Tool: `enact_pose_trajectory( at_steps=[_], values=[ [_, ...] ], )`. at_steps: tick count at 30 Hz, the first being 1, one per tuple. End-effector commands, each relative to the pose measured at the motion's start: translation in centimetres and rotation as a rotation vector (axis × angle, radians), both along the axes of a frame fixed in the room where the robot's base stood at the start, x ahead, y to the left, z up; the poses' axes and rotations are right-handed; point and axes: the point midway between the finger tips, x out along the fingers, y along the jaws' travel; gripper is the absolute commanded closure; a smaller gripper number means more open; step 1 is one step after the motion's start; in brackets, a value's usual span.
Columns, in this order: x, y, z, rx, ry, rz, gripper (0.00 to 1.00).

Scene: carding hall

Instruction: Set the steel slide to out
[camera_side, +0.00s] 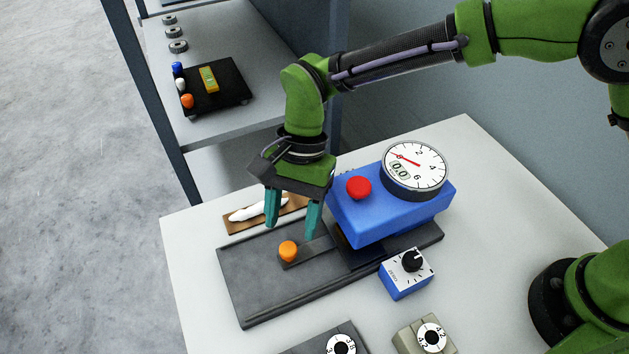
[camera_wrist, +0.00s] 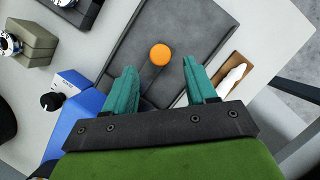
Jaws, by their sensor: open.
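The steel slide (camera_side: 313,247) is a flat grey bar on a dark grey base plate (camera_side: 250,268). An orange knob (camera_side: 288,251) stands on its left end, and its right end runs under a blue gauge unit (camera_side: 362,222). My gripper (camera_side: 292,232) is open and empty above the slide, with teal fingers pointing down. In the wrist view the orange knob (camera_wrist: 160,54) lies ahead of and between the two fingertips (camera_wrist: 160,65), with no finger seen touching it. The part of the slide inside the unit is hidden.
The unit carries a red button (camera_side: 359,187) and a round dial (camera_side: 415,167). A small blue box with a black knob (camera_side: 408,275) stands in front. A wooden tray with a white item (camera_side: 257,210) lies behind the plate. The plate's left part is clear.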

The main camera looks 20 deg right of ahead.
Motion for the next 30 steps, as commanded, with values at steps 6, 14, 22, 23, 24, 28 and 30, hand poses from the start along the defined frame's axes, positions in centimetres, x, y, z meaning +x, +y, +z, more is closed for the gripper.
enact_pose_trajectory(
  at_steps=[6,14,22,23,24,28,30],
  values=[
    [-0.9,0.9,-3.1,0.000,0.002,-0.001,0.44],
    [-1.2,1.2,-4.1,0.002,0.000,0.001,0.44],
    [-1.2,1.2,-4.0,0.001,0.000,0.000,0.56],
    [-1.2,1.2,-4.0,0.001,0.000,0.000,0.60],
    [-1.2,1.2,-4.0,0.001,0.000,0.000,0.67],
    [-1.2,1.2,-4.0,0.001,0.000,0.000,0.86],
    [-1.2,1.2,-4.0,0.001,0.000,0.000,0.97]
  ],
)
